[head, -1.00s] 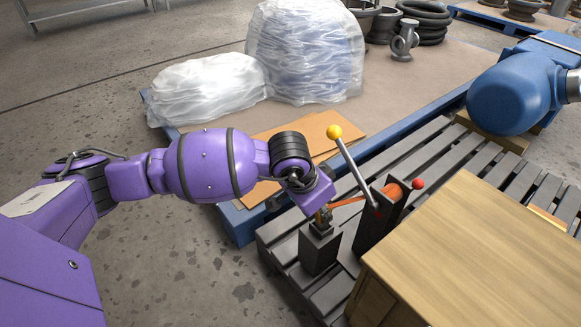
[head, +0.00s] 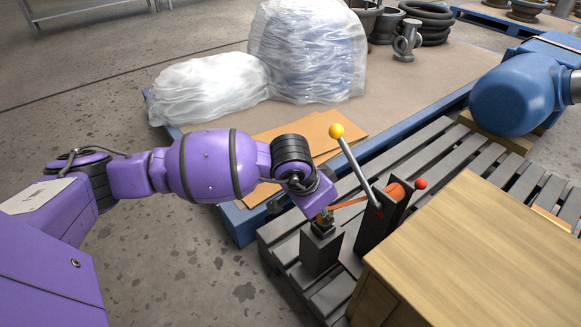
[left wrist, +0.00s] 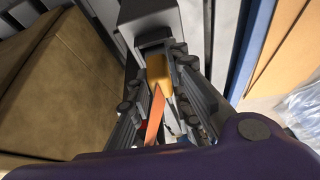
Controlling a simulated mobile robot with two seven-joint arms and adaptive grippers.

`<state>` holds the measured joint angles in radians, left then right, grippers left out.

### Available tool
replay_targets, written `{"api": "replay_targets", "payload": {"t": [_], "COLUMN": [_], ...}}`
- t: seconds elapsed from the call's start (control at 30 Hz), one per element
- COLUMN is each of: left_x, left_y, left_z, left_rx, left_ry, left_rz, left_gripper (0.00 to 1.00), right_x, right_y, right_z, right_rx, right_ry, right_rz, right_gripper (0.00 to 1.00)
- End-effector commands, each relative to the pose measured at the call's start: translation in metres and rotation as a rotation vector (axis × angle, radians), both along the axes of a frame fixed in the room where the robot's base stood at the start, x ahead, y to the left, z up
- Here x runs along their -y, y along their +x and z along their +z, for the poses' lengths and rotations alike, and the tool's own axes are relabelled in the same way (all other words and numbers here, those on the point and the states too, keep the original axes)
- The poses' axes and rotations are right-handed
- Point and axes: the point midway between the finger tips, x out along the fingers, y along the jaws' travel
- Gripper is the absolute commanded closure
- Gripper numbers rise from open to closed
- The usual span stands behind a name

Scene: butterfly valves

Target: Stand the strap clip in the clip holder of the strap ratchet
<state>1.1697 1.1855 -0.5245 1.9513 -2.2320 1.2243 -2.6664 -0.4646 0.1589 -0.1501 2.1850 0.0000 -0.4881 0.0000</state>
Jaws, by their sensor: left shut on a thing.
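My left gripper (head: 323,213) points down over the clip holder (head: 320,253), a dark upright box. It is shut on the brass-yellow strap clip (left wrist: 157,68), which shows between the fingers in the left wrist view. The clip's lower end is at the holder's top opening; I cannot tell how far inside it is. An orange strap (head: 349,204) runs from the clip to the strap ratchet (head: 375,228), which has dark side plates, an orange reel and a yellow-knobbed lever (head: 356,170). The holder's mouth (left wrist: 152,36) is partly hidden by the clip. My right gripper is not in view.
A wooden cabinet (head: 470,255) stands close to the right of the ratchet. The holder and ratchet stand on a grey slatted pallet (head: 408,150). Behind are a blue pallet (head: 241,222) with cardboard sheets and plastic-wrapped bundles (head: 305,55). Open floor lies at left.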

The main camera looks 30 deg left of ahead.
Motion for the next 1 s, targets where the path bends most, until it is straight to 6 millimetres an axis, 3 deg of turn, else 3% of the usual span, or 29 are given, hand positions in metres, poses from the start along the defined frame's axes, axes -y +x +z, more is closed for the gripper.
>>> {"api": "replay_targets", "payload": {"t": [0.47, 0.5, 0.63, 1.0], "left_x": [0.0010, 0.0010, 0.0011, 0.0000], "left_y": [0.0031, 0.0031, 0.0030, 0.0016], "left_z": [0.0010, 0.0010, 0.0008, 0.0028], "left_rx": [0.008, 0.008, 0.007, 0.007], "left_ry": [-0.002, -0.002, -0.001, 0.000], "left_rz": [-0.001, -0.001, -0.001, -0.001], "left_gripper": [1.00, 0.79, 0.62, 0.60], "right_x": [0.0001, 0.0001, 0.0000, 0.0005], "right_y": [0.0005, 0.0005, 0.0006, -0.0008], "right_z": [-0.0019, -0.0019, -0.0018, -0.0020], "right_rx": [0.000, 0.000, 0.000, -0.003], "right_ry": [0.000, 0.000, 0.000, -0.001], "right_rz": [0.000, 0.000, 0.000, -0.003], "right_gripper": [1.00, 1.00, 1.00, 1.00]}}
